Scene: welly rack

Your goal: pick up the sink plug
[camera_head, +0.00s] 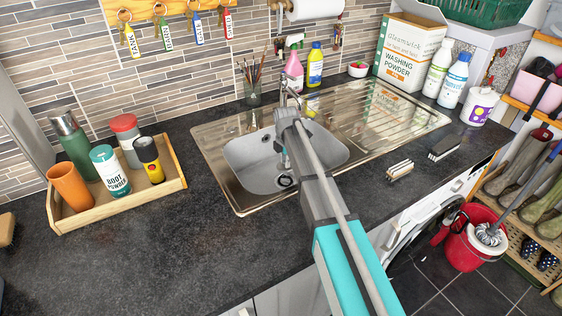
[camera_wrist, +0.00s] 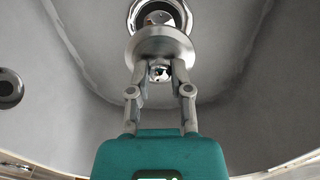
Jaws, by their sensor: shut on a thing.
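The sink plug (camera_wrist: 162,43) is a round metal disc with a small knob, in the middle of the wrist view. My gripper (camera_wrist: 160,72) is shut on its knob, one finger on each side. The disc partly covers the ringed drain hole (camera_wrist: 160,14) in the picture; the gap between them is hard to judge. In the head view my arm reaches over the grey sink bowl (camera_head: 247,158), and the drain (camera_head: 286,181) shows at the bowl's bottom. My arm hides most of the gripper there, and I cannot make out the plug clearly.
The tap (camera_head: 288,88) stands behind the bowl, close to my arm. A ribbed drainboard (camera_head: 375,105) lies right. A wooden tray (camera_head: 120,205) of bottles and cups stands left. Two brushes (camera_head: 399,170) lie on the counter's right side.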

